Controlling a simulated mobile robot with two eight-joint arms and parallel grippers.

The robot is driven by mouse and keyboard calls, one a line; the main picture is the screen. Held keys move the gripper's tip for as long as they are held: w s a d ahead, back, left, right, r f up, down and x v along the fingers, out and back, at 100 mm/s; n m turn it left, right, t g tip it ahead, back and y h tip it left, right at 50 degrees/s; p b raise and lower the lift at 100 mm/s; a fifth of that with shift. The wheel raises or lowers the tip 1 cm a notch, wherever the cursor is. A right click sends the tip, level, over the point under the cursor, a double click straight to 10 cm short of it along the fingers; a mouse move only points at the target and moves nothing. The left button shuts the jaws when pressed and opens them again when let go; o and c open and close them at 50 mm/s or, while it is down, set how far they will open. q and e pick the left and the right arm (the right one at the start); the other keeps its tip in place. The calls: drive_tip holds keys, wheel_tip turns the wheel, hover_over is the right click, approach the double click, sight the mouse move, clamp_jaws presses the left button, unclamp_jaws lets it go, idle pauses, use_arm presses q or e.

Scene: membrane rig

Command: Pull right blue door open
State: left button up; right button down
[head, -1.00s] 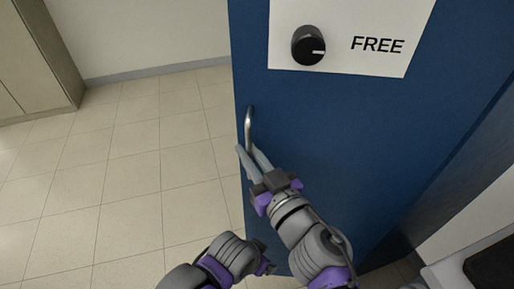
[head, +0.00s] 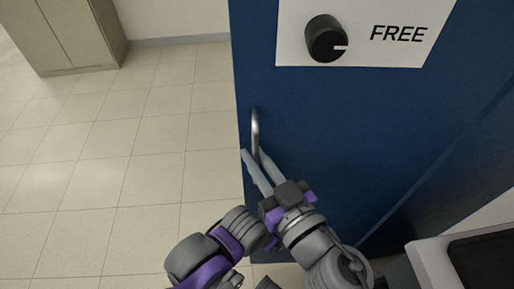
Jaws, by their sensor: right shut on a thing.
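The blue door (head: 350,130) fills the right half of the head view and stands ajar, with open floor past its left edge. Its metal handle (head: 255,127) is a vertical bar near that left edge. My right gripper (head: 256,168) is shut on the lower part of the handle, one finger on each side. The handle's lower end is hidden by the fingers.
A white panel with a black knob (head: 326,39) and the word FREE is on the door above the handle. A beige cabinet (head: 70,35) stands at the far left by the wall. Tiled floor (head: 110,150) on the left is clear. A white-edged dark surface (head: 425,262) is at the lower right.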

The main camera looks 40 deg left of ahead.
drive_tip(key=shift+s+d, duration=0.3)
drive_tip(key=shift+d, duration=0.05)
drive_tip(key=c, duration=1.2)
unclamp_jaws()
drive_tip(key=shift+o, duration=0.2)
drive_tip(key=p+v, duration=0.1)
drive_tip(key=v, duration=1)
drive_tip(key=shift+p, duration=0.35)
drive_tip(key=shift+a, duration=0.1)
